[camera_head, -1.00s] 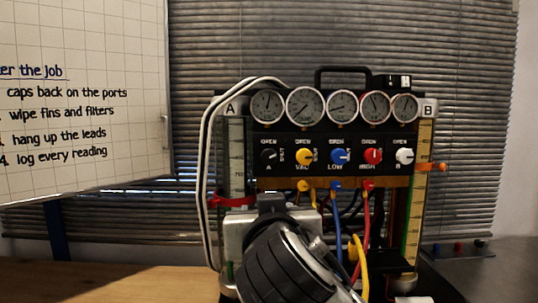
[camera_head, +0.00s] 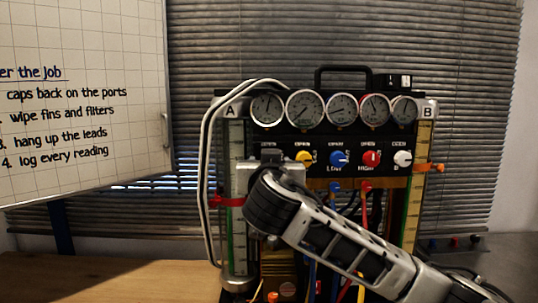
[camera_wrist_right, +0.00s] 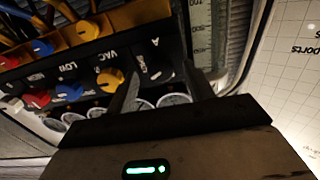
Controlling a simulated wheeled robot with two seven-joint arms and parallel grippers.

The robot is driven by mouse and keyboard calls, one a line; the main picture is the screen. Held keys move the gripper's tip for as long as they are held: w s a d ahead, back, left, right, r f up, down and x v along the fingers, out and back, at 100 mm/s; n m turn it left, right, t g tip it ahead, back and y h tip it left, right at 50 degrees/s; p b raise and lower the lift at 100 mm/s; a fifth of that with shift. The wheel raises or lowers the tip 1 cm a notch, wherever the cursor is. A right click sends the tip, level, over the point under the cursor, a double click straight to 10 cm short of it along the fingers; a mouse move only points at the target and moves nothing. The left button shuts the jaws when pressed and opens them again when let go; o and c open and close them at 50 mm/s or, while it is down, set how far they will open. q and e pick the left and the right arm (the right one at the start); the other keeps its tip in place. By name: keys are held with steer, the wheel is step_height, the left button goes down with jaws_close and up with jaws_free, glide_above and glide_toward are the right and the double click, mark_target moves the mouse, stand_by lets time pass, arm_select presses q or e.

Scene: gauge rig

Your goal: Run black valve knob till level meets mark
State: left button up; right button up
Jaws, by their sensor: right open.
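My right gripper (camera_head: 270,155) is up at the left end of the black valve panel in the head view and covers the black knob there. In the right wrist view, the open jaws (camera_wrist_right: 160,75) stand either side of the black valve knob (camera_wrist_right: 161,72), near the letter A; I cannot tell if they touch it. The glass column A (camera_head: 237,135) stands left of the panel, with a red marker (camera_head: 226,201) clamped across it. Its liquid level is too small to read. My left gripper is not in view.
Yellow (camera_head: 304,158), blue (camera_head: 339,158), red (camera_head: 371,158) and white (camera_head: 403,158) knobs line the panel under several dials (camera_head: 305,108). Column B (camera_head: 424,140) has an orange marker (camera_head: 430,167). Hoses hang below; a whiteboard (camera_head: 80,110) stands left.

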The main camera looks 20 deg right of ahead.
steer(key=shift+x, duration=1.1)
